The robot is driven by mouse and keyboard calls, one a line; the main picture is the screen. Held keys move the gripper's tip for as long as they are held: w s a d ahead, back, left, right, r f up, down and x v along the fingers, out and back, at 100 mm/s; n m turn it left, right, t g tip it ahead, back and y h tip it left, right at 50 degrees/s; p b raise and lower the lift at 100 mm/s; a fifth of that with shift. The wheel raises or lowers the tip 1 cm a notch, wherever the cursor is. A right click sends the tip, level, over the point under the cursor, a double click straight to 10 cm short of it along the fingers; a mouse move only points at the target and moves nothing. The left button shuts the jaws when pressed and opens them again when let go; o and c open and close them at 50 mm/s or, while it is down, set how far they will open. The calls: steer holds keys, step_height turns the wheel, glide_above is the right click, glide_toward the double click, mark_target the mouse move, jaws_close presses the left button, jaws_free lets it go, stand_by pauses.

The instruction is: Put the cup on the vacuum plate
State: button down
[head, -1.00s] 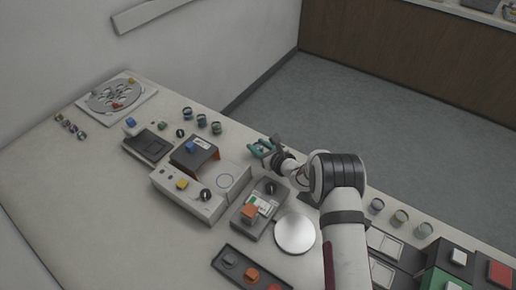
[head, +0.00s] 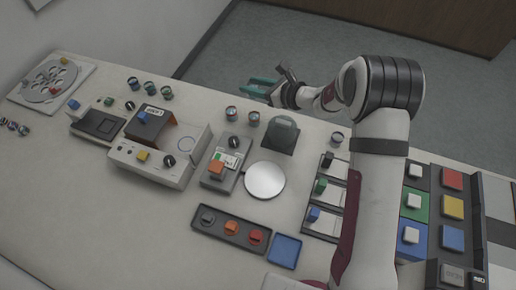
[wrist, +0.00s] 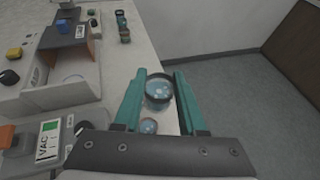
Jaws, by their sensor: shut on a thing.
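My gripper (head: 262,88) has teal fingers and is up over the table's back edge in the head view. In the wrist view its fingers (wrist: 160,95) are shut on a clear cup (wrist: 159,90) with a dark rim and bluish contents. The held cup cannot be made out in the head view. The likely vacuum plate is a round silver disc (head: 264,180), lying bare beside a grey box (head: 227,161) with a label; in the wrist view that label reads VAC (wrist: 48,142). The gripper is behind the disc, apart from it.
Two cups (head: 231,113) (head: 254,117) stand near the back edge, beside a dark rounded block (head: 281,133). Another cup (head: 337,138) stands near my arm. A white machine (head: 160,155) is left of the VAC box, and a dark button tray (head: 231,229) is in front.

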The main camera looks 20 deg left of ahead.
steer(key=s+d+n+g, duration=0.1)
steer(key=s+d, duration=0.1)
steer(key=d, duration=0.1)
steer(key=s+d+n+g, duration=0.1)
steer(key=s+d+g, duration=0.1)
steer(key=d, duration=0.1)
steer(key=s+d+n+g+y, duration=0.1)
steer(key=s+d+n, duration=0.1)
steer(key=d, duration=0.1)
steer(key=shift+s+d+r+g, duration=0.2)
steer(key=shift+s+d+g, duration=0.1)
steer(key=shift+d, duration=0.1)
steer(key=s+d+n+g+h, duration=0.1)
steer(key=s+d+n+g, duration=0.35)
steer(key=s+d, duration=0.7)
glide_above(265, 179)
steer(key=shift+g, duration=0.35)
steer(key=f, duration=0.5)
steer(key=shift+d+f, duration=0.25)
steer(key=shift+d, duration=0.15)
steer(key=f, duration=0.4)
steer(key=shift+a, duration=0.4)
steer(key=shift+f, duration=0.25)
steer(key=shift+c, duration=2.4)
jaws_free()
steer(key=shift+f, duration=0.1)
